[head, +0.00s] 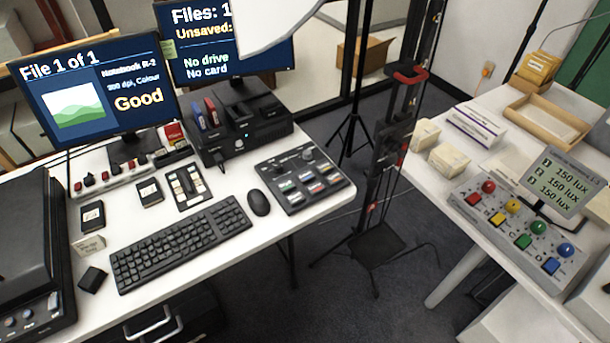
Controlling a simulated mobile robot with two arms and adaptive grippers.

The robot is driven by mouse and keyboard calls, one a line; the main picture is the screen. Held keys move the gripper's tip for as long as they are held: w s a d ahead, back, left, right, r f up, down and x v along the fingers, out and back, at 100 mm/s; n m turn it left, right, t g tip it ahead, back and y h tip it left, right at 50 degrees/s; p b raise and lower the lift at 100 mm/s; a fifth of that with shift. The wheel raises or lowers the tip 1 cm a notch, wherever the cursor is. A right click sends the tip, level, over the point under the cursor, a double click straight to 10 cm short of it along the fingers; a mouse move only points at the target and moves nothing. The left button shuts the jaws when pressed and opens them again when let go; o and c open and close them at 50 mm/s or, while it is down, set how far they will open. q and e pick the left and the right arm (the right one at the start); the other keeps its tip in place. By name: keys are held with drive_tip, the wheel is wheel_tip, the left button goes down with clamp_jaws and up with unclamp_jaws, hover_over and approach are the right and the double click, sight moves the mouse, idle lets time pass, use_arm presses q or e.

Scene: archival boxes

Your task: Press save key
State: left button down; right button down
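A dark control panel (298,179) with several coloured and pale keys and knobs sits at the right end of the left desk. Key labels are too small to read, so I cannot tell which is the save key. The left monitor (95,90) reads "File 1 of 1", "Notebook R-2", "Good". The monitor behind it (215,65) reads "Files: 1", "Unsaved:", "No drive", "No card"; a white shape partly covers it. Neither gripper is in view.
A black drive dock (240,130) stands behind. A black stand (385,170) rises between the desks. The right table holds a lux display (562,182) and a coloured-button box (515,228).

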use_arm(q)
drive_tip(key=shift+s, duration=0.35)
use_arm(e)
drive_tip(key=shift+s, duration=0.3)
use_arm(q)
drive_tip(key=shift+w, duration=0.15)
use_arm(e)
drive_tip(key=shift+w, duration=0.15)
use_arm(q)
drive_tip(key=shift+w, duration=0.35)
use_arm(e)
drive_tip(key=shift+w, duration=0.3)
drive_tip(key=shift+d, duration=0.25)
